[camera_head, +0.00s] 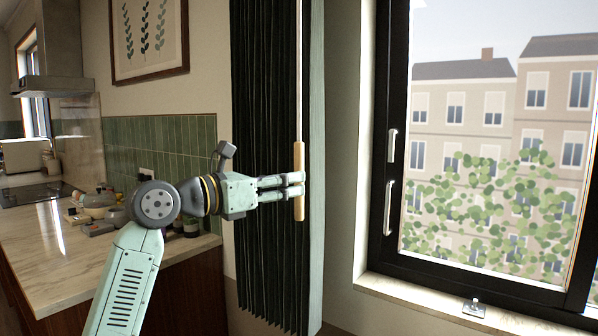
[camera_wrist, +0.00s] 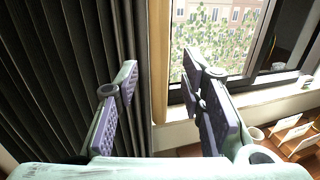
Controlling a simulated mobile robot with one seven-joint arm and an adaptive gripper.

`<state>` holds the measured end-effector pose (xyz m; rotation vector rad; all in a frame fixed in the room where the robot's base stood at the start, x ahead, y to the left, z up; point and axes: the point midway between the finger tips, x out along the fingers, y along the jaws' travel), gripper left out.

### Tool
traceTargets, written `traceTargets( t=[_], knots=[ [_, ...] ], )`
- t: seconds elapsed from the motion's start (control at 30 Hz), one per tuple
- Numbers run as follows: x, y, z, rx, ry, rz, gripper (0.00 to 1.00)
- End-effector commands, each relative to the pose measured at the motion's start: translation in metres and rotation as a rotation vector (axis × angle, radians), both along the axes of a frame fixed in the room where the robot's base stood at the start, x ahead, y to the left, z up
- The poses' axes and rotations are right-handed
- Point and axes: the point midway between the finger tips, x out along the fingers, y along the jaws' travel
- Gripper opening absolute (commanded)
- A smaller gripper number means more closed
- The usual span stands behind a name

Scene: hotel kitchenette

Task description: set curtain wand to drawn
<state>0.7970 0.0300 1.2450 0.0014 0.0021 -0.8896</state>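The curtain wand (camera_head: 299,153) is a thin pale rod with a tan wooden handle, hanging upright in front of the curtain. The dark green pleated curtain (camera_head: 266,248) is bunched at the left of the window and leaves the glass uncovered. My gripper (camera_head: 296,184) reaches from the left, with its fingertips at the wand's handle. In the wrist view the wand (camera_wrist: 159,50) stands between the two spread fingers of my gripper (camera_wrist: 160,78). A gap shows on both sides of it. The fingers are open and do not appear to touch it.
The black-framed window (camera_head: 383,240) is to the right, with two white handles on its frame. A small object (camera_head: 474,308) lies on the pale sill (camera_head: 420,305). A marble counter (camera_head: 60,262) with dishes and small plants is at the left. The wall between curtain and window is clear.

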Motion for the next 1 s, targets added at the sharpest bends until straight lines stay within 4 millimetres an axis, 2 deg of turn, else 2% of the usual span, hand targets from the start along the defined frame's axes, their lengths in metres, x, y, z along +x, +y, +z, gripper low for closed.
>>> traceTargets(
  t=[0.1, 0.23, 0.6, 1.0],
  knots=[
    [0.012, -0.016, 0.002, -0.001, 0.002, -0.002, 0.36],
    [0.021, -0.025, 0.002, -0.003, 0.0, -0.001, 0.36],
    [0.025, -0.03, 0.0, -0.002, 0.0, 0.001, 0.36],
    [0.024, -0.03, 0.0, -0.002, 0.0, 0.0, 0.1]
  ],
)
